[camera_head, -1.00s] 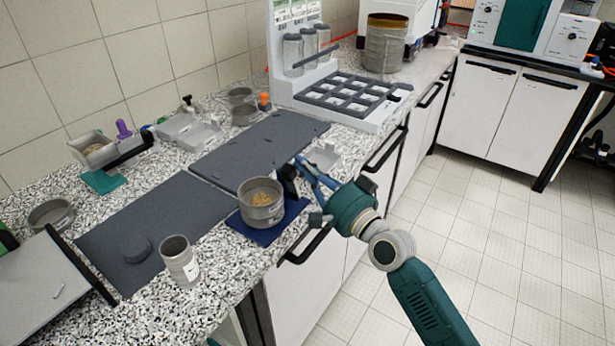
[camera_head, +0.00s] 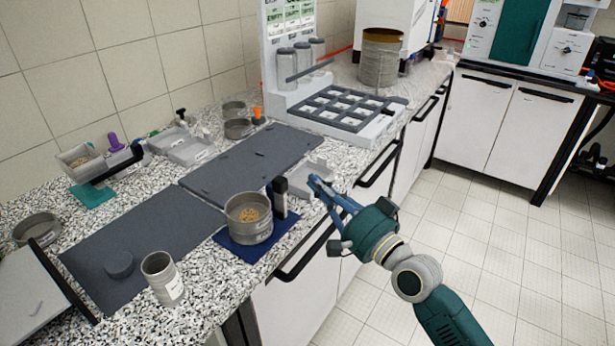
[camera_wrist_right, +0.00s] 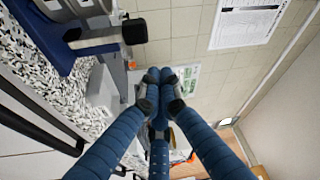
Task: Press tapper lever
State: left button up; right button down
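A round metal sieve pan (camera_head: 249,218) with tan grains in it sits on a blue base (camera_head: 262,246) near the counter's front edge. A dark upright post (camera_head: 279,198) stands on the base at the pan's right side; I take this to be the tapper. In the right wrist view, a dark-tipped arm (camera_wrist_right: 133,32) shows above the blue base (camera_wrist_right: 50,40), left of my fingers. My right gripper (camera_head: 317,182) is right of the post, apart from it. In the right wrist view its fingertips (camera_wrist_right: 160,78) meet, with nothing seen between them. My left gripper is not in view.
A small grey tray (camera_head: 308,180) lies beside my right fingers. Dark mats (camera_head: 140,240) cover the counter on the left. A metal cup (camera_head: 162,280) stands at the front. A white rack (camera_head: 350,108) and a large sieve stack (camera_head: 380,58) stand behind. The floor on the right is clear.

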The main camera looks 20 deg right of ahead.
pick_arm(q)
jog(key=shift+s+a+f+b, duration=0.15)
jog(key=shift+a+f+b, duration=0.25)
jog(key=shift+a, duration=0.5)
pick_arm(e)
jog(key=v, duration=0.3)
jog(key=shift+s+d, duration=0.2)
jog(key=shift+d, duration=0.05)
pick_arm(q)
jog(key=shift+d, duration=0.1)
